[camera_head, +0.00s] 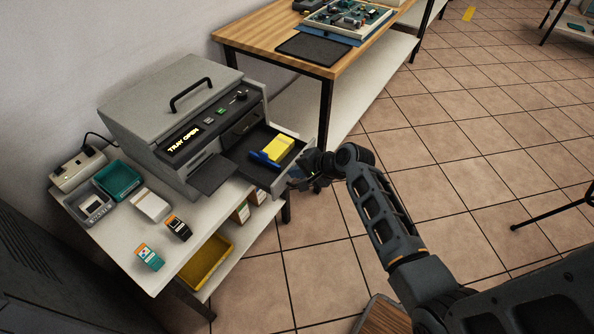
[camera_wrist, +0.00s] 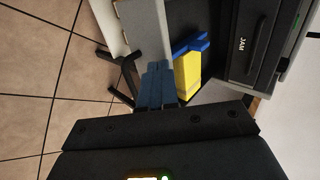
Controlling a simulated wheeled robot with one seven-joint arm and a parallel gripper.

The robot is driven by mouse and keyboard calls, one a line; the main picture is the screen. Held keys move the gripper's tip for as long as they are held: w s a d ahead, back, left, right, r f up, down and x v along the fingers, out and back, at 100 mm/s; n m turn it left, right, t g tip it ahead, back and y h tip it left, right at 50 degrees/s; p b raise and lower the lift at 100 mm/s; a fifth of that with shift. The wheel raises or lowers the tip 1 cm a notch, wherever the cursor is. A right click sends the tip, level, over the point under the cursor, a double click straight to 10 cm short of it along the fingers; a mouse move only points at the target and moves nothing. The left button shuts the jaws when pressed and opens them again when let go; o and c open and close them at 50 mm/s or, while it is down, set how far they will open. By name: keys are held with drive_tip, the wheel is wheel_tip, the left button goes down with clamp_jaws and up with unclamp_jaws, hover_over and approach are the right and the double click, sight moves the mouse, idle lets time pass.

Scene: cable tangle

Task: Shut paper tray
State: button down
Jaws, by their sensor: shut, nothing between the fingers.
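A grey printer (camera_head: 185,115) stands on a white table, and its display reads "TRAY OPEN". Its paper tray (camera_head: 292,159) is pulled out toward the right and holds a yellow stack (camera_head: 278,148) and a blue guide (camera_head: 263,159). In the wrist view, the tray's pale front panel (camera_wrist: 140,25) has a black handle (camera_wrist: 122,72) on its outer side. The yellow stack (camera_wrist: 189,76) and the blue guide (camera_wrist: 190,45) lie behind that panel. My gripper (camera_head: 300,180) is at the tray's front end. Its fingers (camera_wrist: 158,68) are shut and empty, close to the handle; contact cannot be told.
The white table (camera_head: 118,262) carries small boxes, a teal bin (camera_head: 118,178) and a power strip (camera_head: 77,168). A yellow bin (camera_head: 207,262) sits on its lower shelf. A wooden workbench (camera_head: 300,30) stands behind.

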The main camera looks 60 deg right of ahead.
drive_tip(key=b, duration=0.4)
hover_over(247, 160)
drive_tip(key=s, duration=0.2)
drive_tip(key=shift+w+f, duration=0.1)
drive_tip(key=shift+w, duration=0.9)
drive_tip(key=shift+r, duration=0.25)
